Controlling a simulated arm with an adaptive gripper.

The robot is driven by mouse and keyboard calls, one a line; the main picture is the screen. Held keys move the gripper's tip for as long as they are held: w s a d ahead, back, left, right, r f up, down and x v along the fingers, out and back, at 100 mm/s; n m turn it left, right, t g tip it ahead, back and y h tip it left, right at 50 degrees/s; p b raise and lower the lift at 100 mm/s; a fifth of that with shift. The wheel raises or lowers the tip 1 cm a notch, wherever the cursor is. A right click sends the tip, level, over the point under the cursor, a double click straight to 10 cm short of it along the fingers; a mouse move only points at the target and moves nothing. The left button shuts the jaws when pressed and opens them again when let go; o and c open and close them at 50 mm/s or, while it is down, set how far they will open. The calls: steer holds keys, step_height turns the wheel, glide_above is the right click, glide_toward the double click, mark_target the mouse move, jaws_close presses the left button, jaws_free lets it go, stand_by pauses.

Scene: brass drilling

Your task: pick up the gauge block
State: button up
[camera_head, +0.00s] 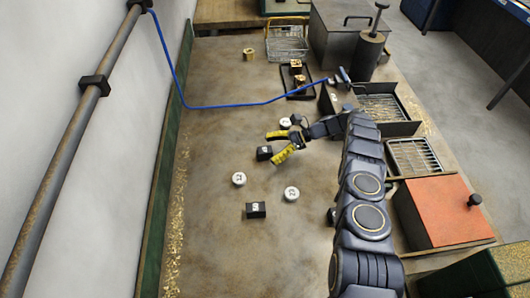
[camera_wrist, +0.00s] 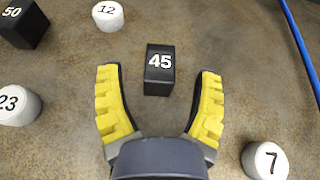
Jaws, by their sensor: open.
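Two black blocks with white numbers are in view, and I cannot tell from the frames which one the task means. The block marked 45 (camera_wrist: 159,80) stands upright on the bench, centred between my fingertips with a gap on each side; it also shows in the head view (camera_head: 264,153). The block marked 50 (camera_wrist: 24,24) is at the upper left of the wrist view, and nearer in the head view (camera_head: 256,210). My gripper (camera_head: 270,147) is open and empty, its yellow-padded fingers (camera_wrist: 158,71) spread either side of block 45. Its height above the bench is hard to judge.
White cylinders marked 12 (camera_wrist: 108,15), 23 (camera_wrist: 17,105) and 7 (camera_wrist: 265,160) stand around my gripper. A blue cable (camera_head: 230,106) crosses the bench beyond. Wire trays (camera_head: 413,156) and an orange-topped box (camera_head: 440,208) are on the right. The bench's left side is clear.

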mark_target(259, 153)
steer(key=x, duration=0.4)
steer(key=shift+a, duration=0.1)
jaws_close()
steer(key=shift+r, duration=0.1)
